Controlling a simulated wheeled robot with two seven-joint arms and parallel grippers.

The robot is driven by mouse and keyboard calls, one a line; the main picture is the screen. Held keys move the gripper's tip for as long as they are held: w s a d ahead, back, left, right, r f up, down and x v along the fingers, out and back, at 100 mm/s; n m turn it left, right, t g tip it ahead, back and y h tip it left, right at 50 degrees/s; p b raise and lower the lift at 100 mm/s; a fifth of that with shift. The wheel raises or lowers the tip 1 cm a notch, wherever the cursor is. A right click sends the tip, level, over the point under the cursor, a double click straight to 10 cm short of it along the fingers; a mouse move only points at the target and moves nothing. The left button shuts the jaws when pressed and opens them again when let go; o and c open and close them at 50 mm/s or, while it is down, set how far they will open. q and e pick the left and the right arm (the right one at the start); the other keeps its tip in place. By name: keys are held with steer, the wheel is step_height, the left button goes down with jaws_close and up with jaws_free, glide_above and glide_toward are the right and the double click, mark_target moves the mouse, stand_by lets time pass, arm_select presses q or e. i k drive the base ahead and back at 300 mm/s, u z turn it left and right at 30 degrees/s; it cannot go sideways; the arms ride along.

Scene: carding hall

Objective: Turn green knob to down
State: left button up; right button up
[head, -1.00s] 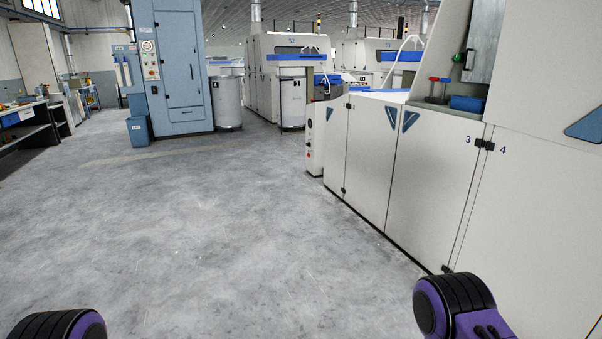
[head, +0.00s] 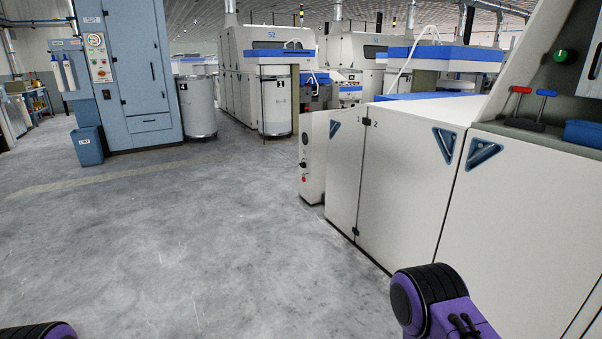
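The green knob (head: 566,56) is a small round knob on the grey recessed panel of the white machine (head: 405,170), at the upper right of the head view. It carries a pale mark, but its pointing direction is too small to tell. Purple and black parts of my arms show at the bottom left and bottom right. Neither gripper is in view, and both arms are well apart from the knob.
A red-handled tool (head: 518,98), a blue-handled tool (head: 543,104) and a blue bin (head: 583,133) are in the recess below the knob. A blue cabinet (head: 140,75) and blue waste bin (head: 87,146) stand at the left. The grey floor (head: 190,230) ahead is clear.

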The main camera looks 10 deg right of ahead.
mark_target(559, 55)
steer(key=z, duration=0.25)
steer(key=i, duration=1.55)
steer(key=z, duration=1.35)
steer(key=i, duration=1.15)
steer(key=z, duration=0.9)
